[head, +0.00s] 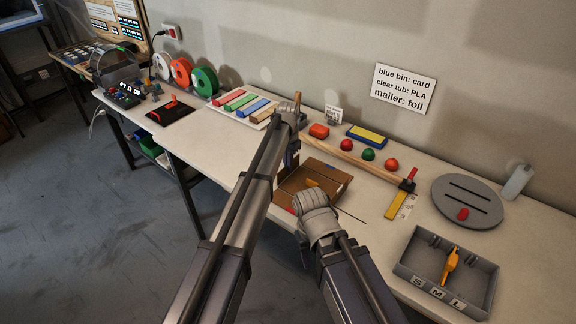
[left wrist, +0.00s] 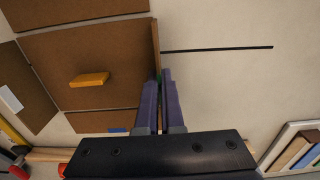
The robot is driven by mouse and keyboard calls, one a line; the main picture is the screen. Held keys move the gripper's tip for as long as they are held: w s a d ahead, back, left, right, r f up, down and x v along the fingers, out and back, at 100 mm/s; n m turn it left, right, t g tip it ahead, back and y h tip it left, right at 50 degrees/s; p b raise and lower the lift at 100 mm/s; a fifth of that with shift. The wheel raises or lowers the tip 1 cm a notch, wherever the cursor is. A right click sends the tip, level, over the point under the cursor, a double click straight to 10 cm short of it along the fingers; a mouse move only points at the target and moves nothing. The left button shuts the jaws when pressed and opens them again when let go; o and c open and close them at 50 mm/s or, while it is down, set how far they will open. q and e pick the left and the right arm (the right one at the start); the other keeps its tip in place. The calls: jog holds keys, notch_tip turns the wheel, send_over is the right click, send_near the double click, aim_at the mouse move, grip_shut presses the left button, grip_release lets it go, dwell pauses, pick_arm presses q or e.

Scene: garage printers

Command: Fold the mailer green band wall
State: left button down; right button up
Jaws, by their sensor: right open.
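The mailer (head: 330,176) is brown card lying open on the bench, with several panels around a middle panel. In the left wrist view, the mailer's middle panel (left wrist: 110,50) carries a small yellow-orange block. The green band wall (left wrist: 156,48) stands upright along one side, with a trace of green near my fingertips. My left gripper (left wrist: 160,80) has its narrow fingers closed together around this wall's end. In the head view my left gripper (head: 293,158) is over the mailer's left side. My right gripper (head: 310,198) is open at the near edge; its fingers are mostly hidden.
A wooden strip (head: 350,158) lies behind the mailer, with red and green knobs beyond. A grey tray (head: 405,264) with an orange tool stands at right, near a grey disc (head: 450,190). A white tray (head: 222,110) of coloured bars is at left. Bare bench lies left of the mailer.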

dwell(0.5)
pick_arm(q)
jog(key=shift+w+a+f+g+h, duration=0.15)
jog(key=shift+w+a+g+h, duration=0.2)
jog(key=shift+h, duration=0.25)
jog(key=shift+w+a+f+g+h+b, duration=0.2)
jog(key=shift+a+g+h+b, duration=0.1)
jog(key=shift+g+h+b, duration=0.25)
jog(key=h+b, duration=0.1)
jog(key=a+g+h+b, duration=0.1)
jog(key=shift+w+f+b, duration=0.25)
jog(key=shift+w+b, duration=0.05)
jog(key=shift+a+g+h+b, duration=0.25)
jog(key=shift+g+h+b, duration=0.35)
jog(key=shift+h+b, duration=0.15)
jog(key=c, duration=1)
grip_release()
jog(key=shift+w, duration=0.1)
jog(key=shift+c, duration=0.2)
